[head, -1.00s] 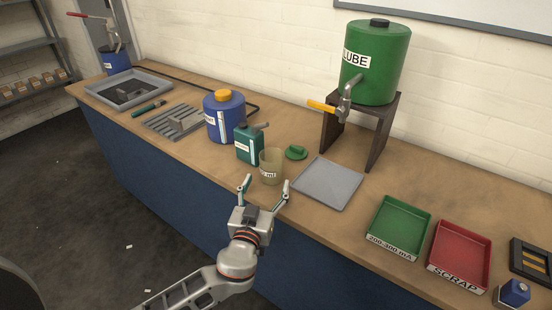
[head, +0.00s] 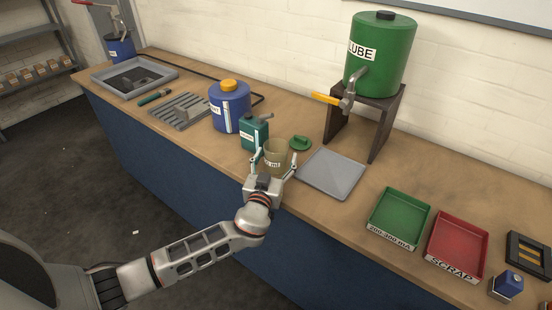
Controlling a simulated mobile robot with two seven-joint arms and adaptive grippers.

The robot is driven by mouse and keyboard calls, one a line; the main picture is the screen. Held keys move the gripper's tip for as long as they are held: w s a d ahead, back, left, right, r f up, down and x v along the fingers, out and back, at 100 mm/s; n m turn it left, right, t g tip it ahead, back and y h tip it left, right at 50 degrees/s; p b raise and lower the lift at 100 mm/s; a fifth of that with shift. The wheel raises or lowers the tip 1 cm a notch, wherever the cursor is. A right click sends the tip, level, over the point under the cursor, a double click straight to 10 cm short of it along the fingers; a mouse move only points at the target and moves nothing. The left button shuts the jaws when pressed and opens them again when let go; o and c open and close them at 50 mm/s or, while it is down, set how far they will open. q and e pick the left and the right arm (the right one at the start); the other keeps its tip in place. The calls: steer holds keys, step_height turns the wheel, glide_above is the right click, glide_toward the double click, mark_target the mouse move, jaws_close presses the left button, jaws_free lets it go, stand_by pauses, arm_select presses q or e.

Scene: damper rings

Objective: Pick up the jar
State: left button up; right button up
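The jar (head: 276,152) is a small translucent beige cup with a white label, upright on the bench near its front edge. My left gripper (head: 275,163) reaches over from the front edge. Its two fingers stand apart on either side of the jar's lower body, and the gripper looks open. I cannot tell whether either finger touches the jar. The palm hides the ground in front of the jar. My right gripper is not in view.
A teal can (head: 254,134) stands close left of the jar, with a blue jug (head: 229,108) beyond. A green lid (head: 300,143) lies behind it. A grey tray (head: 332,174) lies to the right, near the green LUBE tank (head: 380,55) on its stand (head: 382,127).

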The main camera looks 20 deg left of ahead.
mark_target(274, 158)
arm_select(q)
steer(key=c, duration=1.2)
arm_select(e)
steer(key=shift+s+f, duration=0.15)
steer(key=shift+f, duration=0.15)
arm_select(q)
steer(key=shift+r, duration=0.5)
steer(key=shift+s+d+r, duration=0.1)
steer(key=shift+s+r, duration=0.2)
steer(key=shift+r, duration=0.25)
steer(key=shift+s+r, duration=0.25)
steer(key=shift+r, duration=0.3)
steer(key=s+b, duration=0.4)
steer(key=s, duration=1.3)
steer(key=s+a+r+h, duration=0.1)
steer(key=s+a+r, duration=0.15)
steer(key=a, duration=0.35)
steer(key=w+d+f+y, duration=0.1)
steer(key=w+d+f, duration=0.1)
steer(key=d, duration=0.4)
steer(key=shift+w+d, duration=0.3)
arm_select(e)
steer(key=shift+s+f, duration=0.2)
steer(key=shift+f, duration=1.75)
